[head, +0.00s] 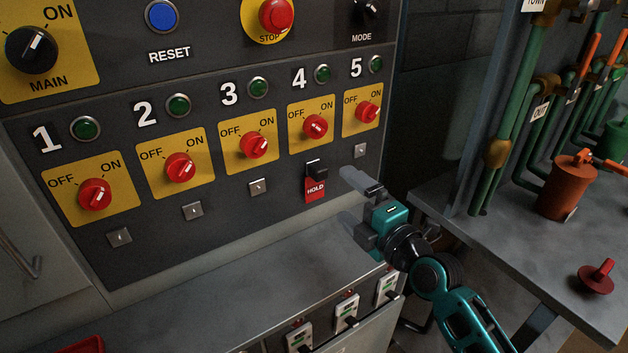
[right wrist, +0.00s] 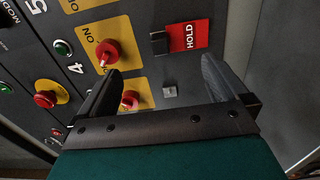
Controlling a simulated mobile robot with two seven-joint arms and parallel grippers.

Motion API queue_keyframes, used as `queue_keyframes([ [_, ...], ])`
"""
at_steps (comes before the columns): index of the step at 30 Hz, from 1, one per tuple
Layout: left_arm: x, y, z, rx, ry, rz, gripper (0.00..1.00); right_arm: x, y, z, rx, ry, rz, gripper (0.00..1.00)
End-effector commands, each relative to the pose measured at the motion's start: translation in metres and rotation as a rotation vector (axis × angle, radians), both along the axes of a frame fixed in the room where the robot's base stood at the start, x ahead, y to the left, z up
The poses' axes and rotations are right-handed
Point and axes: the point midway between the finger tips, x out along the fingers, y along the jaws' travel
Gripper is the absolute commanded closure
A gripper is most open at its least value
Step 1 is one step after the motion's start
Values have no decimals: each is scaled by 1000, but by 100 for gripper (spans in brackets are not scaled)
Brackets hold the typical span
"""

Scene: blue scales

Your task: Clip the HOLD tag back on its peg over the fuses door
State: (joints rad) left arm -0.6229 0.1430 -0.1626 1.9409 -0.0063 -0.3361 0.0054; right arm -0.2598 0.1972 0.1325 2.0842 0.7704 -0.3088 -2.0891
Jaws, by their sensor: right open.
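The red HOLD tag (head: 315,189) hangs from a black clip (head: 317,168) on the dark panel, below red switch 4 (head: 315,126). In the right wrist view the tag (right wrist: 188,36) and its clip (right wrist: 158,42) show beyond the fingertips. My right gripper (head: 351,190) is open and empty, just right of the tag in the head view and apart from it. The open fingers (right wrist: 161,65) point at the panel. No peg shows separately at the clip. I see no door marked fuses. My left gripper is not in view.
Small metal plates sit under the other switches, one under switch 5 (head: 361,150). A grey ledge (head: 235,283) runs below the panel, with breakers (head: 346,312) in front. At right, a grey bench (head: 530,235) holds green pipes, an orange canister (head: 567,187) and a red knob (head: 597,277).

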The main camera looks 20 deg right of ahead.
Motion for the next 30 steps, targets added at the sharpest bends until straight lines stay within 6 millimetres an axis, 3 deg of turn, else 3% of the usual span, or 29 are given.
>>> queue_keyframes([
  [8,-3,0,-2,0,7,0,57,8,1,0,2,-1,-1,0],
  [21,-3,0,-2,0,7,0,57,67,9,0,-1,0,0,0],
  [30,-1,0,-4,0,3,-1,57,88,12,-1,1,1,0,0],
])
